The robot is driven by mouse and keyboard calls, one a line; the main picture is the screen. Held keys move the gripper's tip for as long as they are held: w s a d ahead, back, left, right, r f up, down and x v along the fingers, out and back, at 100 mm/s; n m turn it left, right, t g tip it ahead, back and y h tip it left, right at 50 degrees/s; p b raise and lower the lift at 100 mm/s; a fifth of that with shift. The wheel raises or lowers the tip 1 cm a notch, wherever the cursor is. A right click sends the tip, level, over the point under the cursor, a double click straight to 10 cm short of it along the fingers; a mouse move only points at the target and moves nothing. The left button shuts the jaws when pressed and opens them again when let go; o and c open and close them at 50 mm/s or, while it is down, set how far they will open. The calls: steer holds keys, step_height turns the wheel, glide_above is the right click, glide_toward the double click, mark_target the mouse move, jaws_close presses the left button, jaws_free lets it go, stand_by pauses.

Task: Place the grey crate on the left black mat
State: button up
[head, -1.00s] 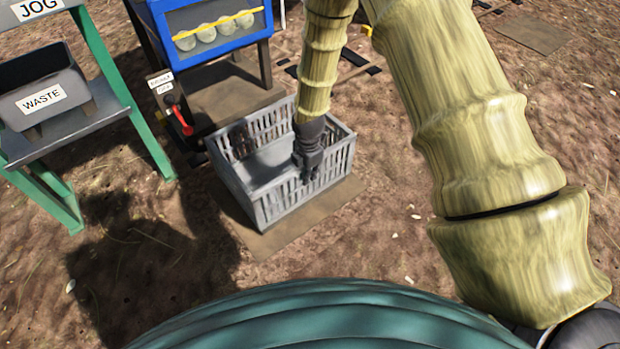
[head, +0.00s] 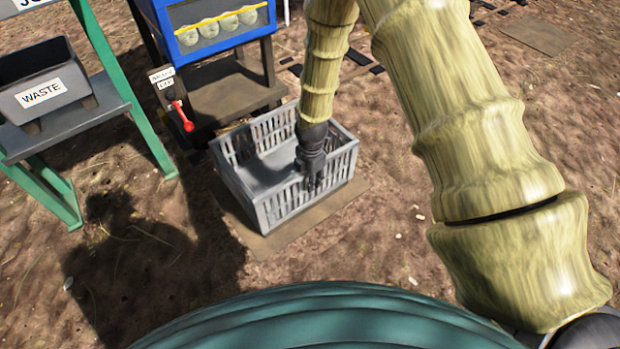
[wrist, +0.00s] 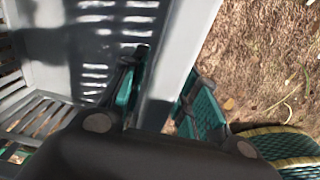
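The grey crate (head: 237,185) is an open box with slotted walls, standing upright on a brown board below the blue machine in the head view. My gripper (head: 314,182) points down at its near right wall. In the wrist view the crate's rim (wrist: 168,65) runs between the two fingers of my gripper (wrist: 162,100), one inside the crate and one outside. The fingers look spread around the wall; firm contact is not visible. No black mat can be clearly made out; small dark flat pieces (head: 357,57) lie behind the crate.
The brown board (head: 290,238) extends past the crate's near side. A blue machine (head: 215,33) and a red lever (head: 184,118) stand close behind. A green stand (head: 150,140) with a black WASTE bin (head: 45,80) is at left. Bare ground lies to the right.

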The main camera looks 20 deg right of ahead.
stand_by(0.3)
step_height(320, 180, up, 12)
steer(key=p, duration=0.6)
steer(key=shift+s+r, duration=0.1)
steer(key=s+f+m+y, duration=0.1)
steer(key=s+f+m, duration=0.5)
steer(key=s, duration=0.3)
steer(key=s+f+m, duration=0.5)
steer(key=s+f, duration=0.1)
steer(key=s, duration=0.4)
steer(key=s+d+f+m+h, duration=0.1)
steer(key=s+d+f+m, duration=0.1)
steer(key=s+m, duration=0.9)
steer(key=s+d, duration=0.1)
steer(key=s, duration=0.5)
steer(key=shift+d, duration=0.2)
steer(key=shift+o, duration=0.7)
